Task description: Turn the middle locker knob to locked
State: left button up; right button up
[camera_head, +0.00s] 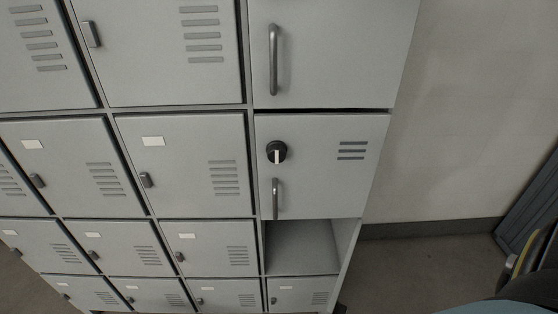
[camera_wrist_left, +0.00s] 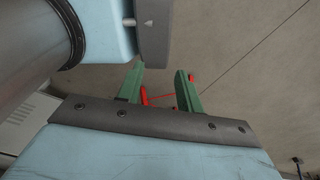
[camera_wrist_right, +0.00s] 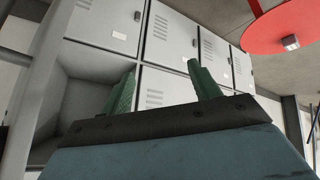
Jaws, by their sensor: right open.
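The middle locker door (camera_head: 315,180) in the right-hand column is closed. It carries a round black knob (camera_head: 277,152) with a white pointer bar standing about upright, and a grey bar handle (camera_head: 276,198) below it. I cannot make out the knob in either wrist view.
An open, empty compartment (camera_head: 300,247) lies under the middle door. A closed door with a long handle (camera_head: 273,60) is above. Thin red parts (camera_wrist_left: 160,98) show near my left fingers. A red disc (camera_wrist_right: 305,28) hangs in the right wrist view.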

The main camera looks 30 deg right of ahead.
aim_at(277, 157)
jog(key=w+r+m+t+h+p, duration=0.25)
jog(key=w+r, duration=0.25)
jog(key=r, duration=0.7)
jog(key=w+r+m+t+h+p, duration=0.1)
jog(key=w+r+t, duration=0.3)
jog(key=r, duration=0.9)
jog(key=d+r+m+t+h+p, duration=0.1)
jog(key=d+r+m+h, duration=0.15)
jog(key=r, duration=0.65)
jog(key=d+r+m+t+h+p, duration=0.1)
jog(key=d+r+m+h, duration=0.15)
jog(key=r, duration=0.75)
jog(key=shift+g, duration=0.35)
jog(key=p+x, duration=0.4)
jog(key=x, duration=0.9)
jog(key=shift+w+d, duration=0.25)
jog(key=shift+w, duration=0.1)
jog(key=c, duration=1)
